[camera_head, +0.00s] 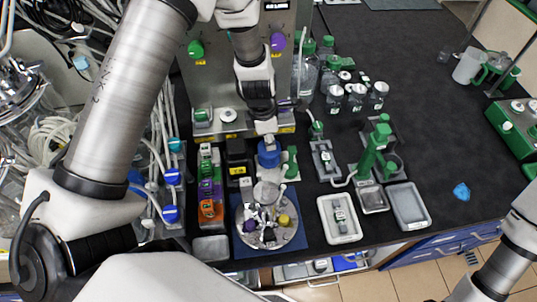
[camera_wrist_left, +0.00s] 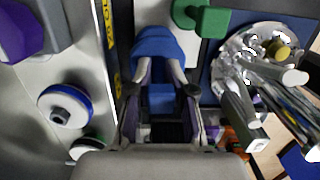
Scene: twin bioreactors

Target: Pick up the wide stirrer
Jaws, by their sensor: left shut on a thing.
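My left gripper (camera_head: 266,130) reaches down at the middle of the bench, in front of the grey bioreactor housing. It is shut on a blue piece (camera_head: 268,153), which I take to be the wide stirrer. In the left wrist view the fingers of my left gripper (camera_wrist_left: 161,72) close on the rounded blue piece (camera_wrist_left: 165,42). The lower part of the piece is hard to make out, and I cannot tell whether it still touches its support. My right gripper is not in view; only part of my right arm shows at the lower right.
A green holder (camera_head: 291,162) stands just right of the blue piece. A round metal vessel lid (camera_head: 284,236) with several ports is in front. Coloured blocks (camera_head: 209,184) stand to the left.

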